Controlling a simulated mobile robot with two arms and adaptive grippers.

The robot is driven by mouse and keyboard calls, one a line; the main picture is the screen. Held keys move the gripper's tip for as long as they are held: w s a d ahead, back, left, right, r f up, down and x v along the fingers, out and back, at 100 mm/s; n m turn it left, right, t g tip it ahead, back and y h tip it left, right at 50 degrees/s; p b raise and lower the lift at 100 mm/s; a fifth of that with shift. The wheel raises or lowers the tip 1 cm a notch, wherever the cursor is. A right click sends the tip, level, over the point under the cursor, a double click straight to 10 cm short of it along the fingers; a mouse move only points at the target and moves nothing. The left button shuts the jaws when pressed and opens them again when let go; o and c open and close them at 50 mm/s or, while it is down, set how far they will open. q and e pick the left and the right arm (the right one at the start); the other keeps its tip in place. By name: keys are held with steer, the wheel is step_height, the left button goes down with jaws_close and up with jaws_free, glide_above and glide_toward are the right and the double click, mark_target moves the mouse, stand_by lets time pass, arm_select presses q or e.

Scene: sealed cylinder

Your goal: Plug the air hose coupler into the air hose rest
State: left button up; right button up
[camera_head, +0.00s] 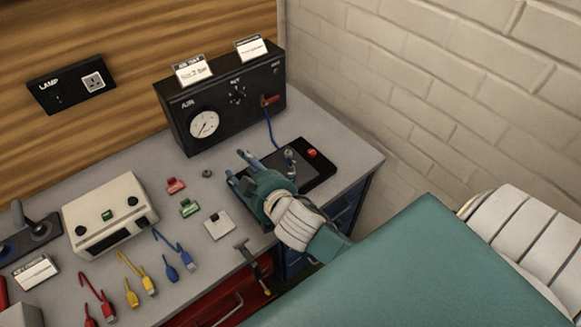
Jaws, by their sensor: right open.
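The black air unit (225,95), labelled AIR, stands at the back of the bench with a round gauge. A thin blue hose (269,128) hangs from its red valve down toward a black base plate (318,172). On that plate stands a small grey metal fitting (289,158), near the hose's lower end; I cannot tell whether it is the coupler or the rest. My right gripper (238,166) is open and appears empty, over the plate's left side. It hides part of the plate. My left gripper is out of view.
A red button (311,153) is on the plate. A cream instrument box (108,215), coloured leads (172,250), small red (175,186) and green (189,208) pieces and a hammer (251,264) lie to the left. A brick wall (400,90) bounds the right.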

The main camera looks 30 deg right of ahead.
steer(key=w+a+r+n+t+y, duration=0.2)
steer(key=w+a+r+y, duration=0.15)
steer(key=r, duration=0.35)
steer(key=w+a+r+n+t+y, duration=0.2)
steer(key=a+r+t, duration=0.1)
steer(key=a+r, duration=0.3)
steer(key=s+a+r+n+g+y, duration=0.2)
steer(key=a+r+n+g+y, duration=0.15)
steer(key=a+n+y, duration=0.25)
steer(key=s+a+r+n+g+y, duration=0.2)
steer(key=a+n+g+y, duration=0.2)
steer(key=a+n+y, duration=0.15)
steer(key=n+g+h+p, duration=0.1)
steer(key=n+g+h, duration=0.1)
steer(key=g+h, duration=1.15)
glide_above(291, 165)
steer(key=a, duration=0.1)
step_height(291, 165, down, 18)
steer(key=t+h, duration=0.2)
steer(key=h, duration=0.1)
steer(key=shift+m+t, duration=0.25)
steer(key=shift+t, duration=0.05)
steer(key=shift+d+r, duration=0.15)
steer(key=shift+d, duration=0.3)
